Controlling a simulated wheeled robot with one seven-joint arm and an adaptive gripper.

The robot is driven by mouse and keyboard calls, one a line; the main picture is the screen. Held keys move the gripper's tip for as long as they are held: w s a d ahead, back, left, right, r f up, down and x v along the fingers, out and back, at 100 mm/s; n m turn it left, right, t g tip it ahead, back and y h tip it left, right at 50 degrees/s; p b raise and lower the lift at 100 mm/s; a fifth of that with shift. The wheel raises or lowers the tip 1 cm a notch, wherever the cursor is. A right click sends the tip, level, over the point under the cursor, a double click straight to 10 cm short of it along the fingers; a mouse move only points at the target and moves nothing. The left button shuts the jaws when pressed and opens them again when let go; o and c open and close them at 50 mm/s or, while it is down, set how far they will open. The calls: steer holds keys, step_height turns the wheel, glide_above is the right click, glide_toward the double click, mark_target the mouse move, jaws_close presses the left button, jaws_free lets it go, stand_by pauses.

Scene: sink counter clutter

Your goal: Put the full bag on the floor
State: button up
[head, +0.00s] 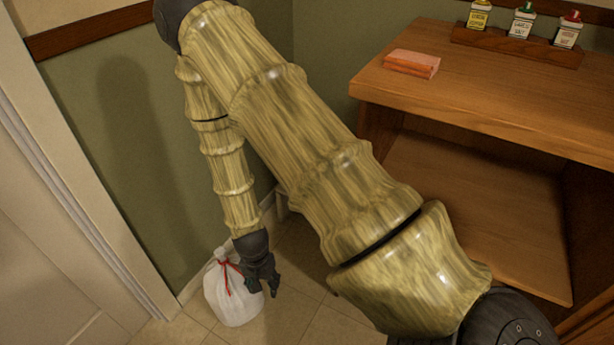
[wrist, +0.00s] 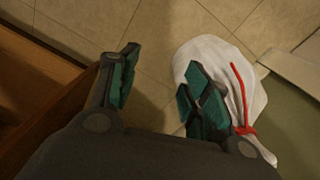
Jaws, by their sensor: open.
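The full bag (head: 230,299) is white with a red tie at its neck, and it stands on the tiled floor in the corner by the green wall. My gripper (head: 273,290) hangs pointing down at the bag's right side, in front of part of it. In the wrist view the bag (wrist: 240,75) lies behind and beside the right finger of my gripper (wrist: 158,82). The fingers are spread, with only floor tiles between them. I cannot tell whether the right finger touches the bag.
A wooden cabinet (head: 460,200) with an open shelf stands at the right. On its top are an orange sponge-like block (head: 411,63) and a rack (head: 515,44) with several small bottles. A door (head: 60,240) is at the left. Floor tiles (head: 300,310) show clear right of the bag.

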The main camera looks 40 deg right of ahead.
steer(key=s+f+n, duration=0.3)
steer(key=s+n, duration=0.2)
steer(key=s, duration=0.5)
steer(key=s+a+f+n, duration=0.1)
steer(key=s+n, duration=0.4)
steer(key=s, duration=0.6)
steer(key=shift+f, duration=0.9)
steer(key=shift+w, duration=0.1)
